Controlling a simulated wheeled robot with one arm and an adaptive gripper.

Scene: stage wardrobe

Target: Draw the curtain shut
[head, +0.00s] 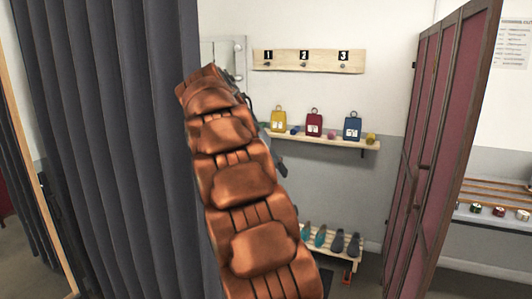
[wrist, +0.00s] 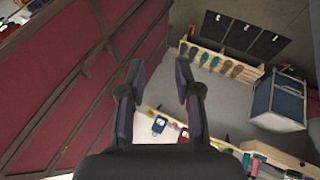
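The dark grey-blue curtain (head: 125,150) hangs in tall pleats across the left part of the head view. Its right edge runs down behind my copper arm, so part of it is hidden. My gripper (wrist: 160,75) shows in the wrist view with its two fingers apart and nothing between them. In the head view the gripper is mostly hidden behind my arm. The curtain is not recognisable in the wrist view. I cannot tell how far the gripper is from it.
A dark red panelled screen (head: 437,150) stands at the right; it also fills the left of the wrist view (wrist: 70,80). A peg board (head: 308,61) hangs above. A low rack (head: 342,257) holds shoes. A blue-sided hamper (wrist: 280,103) stands at right.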

